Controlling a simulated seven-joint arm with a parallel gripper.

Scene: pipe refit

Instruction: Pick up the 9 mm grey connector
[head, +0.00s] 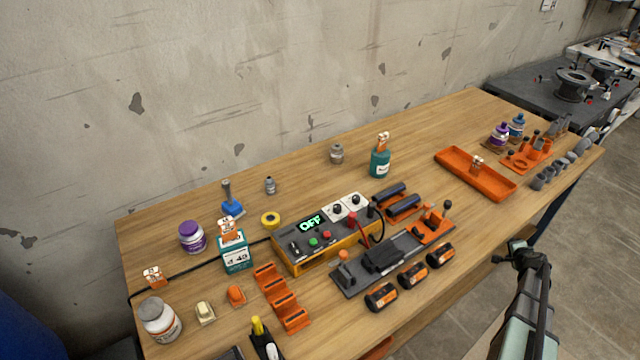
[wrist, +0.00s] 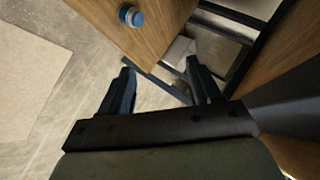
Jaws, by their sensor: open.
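Several grey connectors (head: 558,168) stand in a row along the right edge of the table in the head view. Their size marks are too small to read, so I cannot tell which one is 9 mm. My gripper (wrist: 160,80) is open and empty in the wrist view, with a table corner and the floor beyond its fingers. In the head view, my arm is at the lower right, beyond the table's front edge, and apart from the connectors. No grey connector can be made out in the wrist view.
An orange tray (head: 475,173) and an orange rack (head: 527,153) stand near the connectors. Purple (head: 499,136) and blue (head: 516,127) bottles are behind. A yellow power unit (head: 325,237) stands mid-table. A blue cap (wrist: 131,16) shows on the wood in the wrist view.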

